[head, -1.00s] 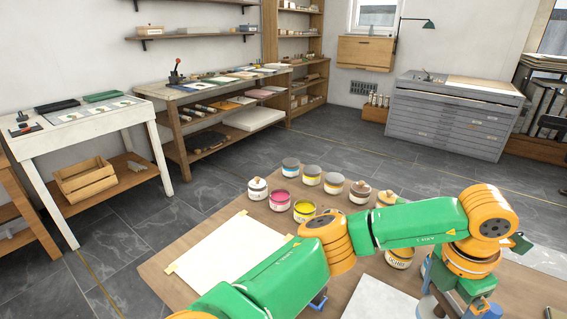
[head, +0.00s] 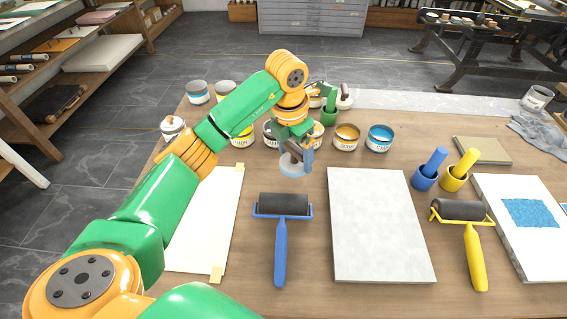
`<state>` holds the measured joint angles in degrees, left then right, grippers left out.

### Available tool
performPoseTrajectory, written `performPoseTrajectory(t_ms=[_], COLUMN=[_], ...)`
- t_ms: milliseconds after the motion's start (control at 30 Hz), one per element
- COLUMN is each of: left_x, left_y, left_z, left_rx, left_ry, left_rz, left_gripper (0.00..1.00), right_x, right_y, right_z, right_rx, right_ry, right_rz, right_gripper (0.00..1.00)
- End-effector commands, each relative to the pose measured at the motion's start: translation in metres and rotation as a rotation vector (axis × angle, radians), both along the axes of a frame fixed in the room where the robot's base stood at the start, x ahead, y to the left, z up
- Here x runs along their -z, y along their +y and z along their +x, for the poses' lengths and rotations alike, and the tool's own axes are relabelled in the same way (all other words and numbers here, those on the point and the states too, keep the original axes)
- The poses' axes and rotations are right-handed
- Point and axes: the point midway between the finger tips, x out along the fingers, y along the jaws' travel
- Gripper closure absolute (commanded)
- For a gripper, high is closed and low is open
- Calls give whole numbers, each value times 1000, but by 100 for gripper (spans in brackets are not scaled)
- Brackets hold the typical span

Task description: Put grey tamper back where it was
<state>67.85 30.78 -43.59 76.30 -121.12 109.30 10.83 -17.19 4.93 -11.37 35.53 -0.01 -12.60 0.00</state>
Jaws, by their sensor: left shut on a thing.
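My left gripper (head: 298,150) is shut on the grey tamper (head: 291,166), whose pale grey round base shows below the fingers. Its handle is mostly hidden by the gripper. The tamper is near the middle of the table, in front of the ink cans; I cannot tell whether its base touches the table. Other tampers stand on the table: a green one (head: 329,112) behind the gripper, and a blue one (head: 428,170) and a yellow one (head: 459,171) at the right. My right gripper is not in view.
A blue roller (head: 281,240), a pale stone slab (head: 378,225) and a yellow roller (head: 467,240) lie in front. A white sheet (head: 208,220) is taped at left. Open cans, including a blue one (head: 379,138), stand behind. Bare wood (head: 395,160) shows between the cans and slab.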

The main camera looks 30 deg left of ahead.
Motion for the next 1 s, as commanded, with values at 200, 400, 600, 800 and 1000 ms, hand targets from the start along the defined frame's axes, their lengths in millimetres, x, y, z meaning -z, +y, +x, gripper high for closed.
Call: performPoseTrajectory(t_ms=[200,400,600,800,1000], left_x=[27,60,65,68,68], left_y=[22,27,28,27,27], left_z=[5,6,7,7,7], left_rx=[-1,2,2,2,1], left_ry=[0,2,-2,-1,-1], left_rz=[-1,-1,0,0,0], left_gripper=[80,80,80,2,0], right_x=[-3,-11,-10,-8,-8], right_y=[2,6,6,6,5], right_z=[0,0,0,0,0], right_rx=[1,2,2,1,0], right_ry=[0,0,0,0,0], right_rz=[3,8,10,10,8], right_gripper=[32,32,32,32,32])
